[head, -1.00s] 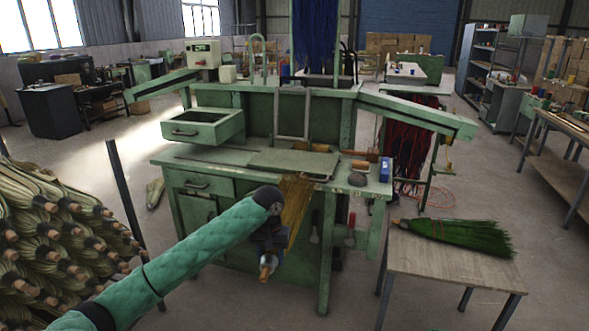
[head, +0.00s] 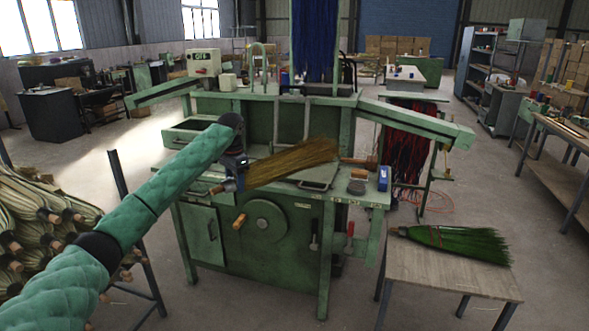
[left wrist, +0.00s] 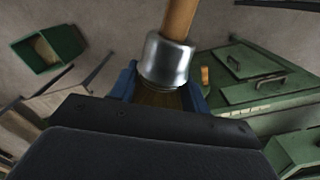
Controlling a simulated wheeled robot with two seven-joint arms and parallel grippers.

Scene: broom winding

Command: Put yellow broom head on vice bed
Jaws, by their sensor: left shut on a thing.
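The yellow broom head (head: 293,163) is held nearly level above the green workbench top, with its bristles spread to the right. My left gripper (head: 235,166) is shut on its narrow end, to the left of the bristles. In the left wrist view, the metal collar (left wrist: 166,62) and wooden stub of the broom head show between the blue fingers. The vice bed (head: 318,183) is on the bench top, partly hidden under the bristles. I cannot tell if the bristles touch it. My right gripper is not in view.
A green broom (head: 455,242) lies on a small table (head: 440,275) at the right. A blue box (head: 384,178) and small items stand at the bench's right end. Bundled brooms (head: 35,225) are stacked at the left. A metal frame (head: 291,122) stands behind the vice bed.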

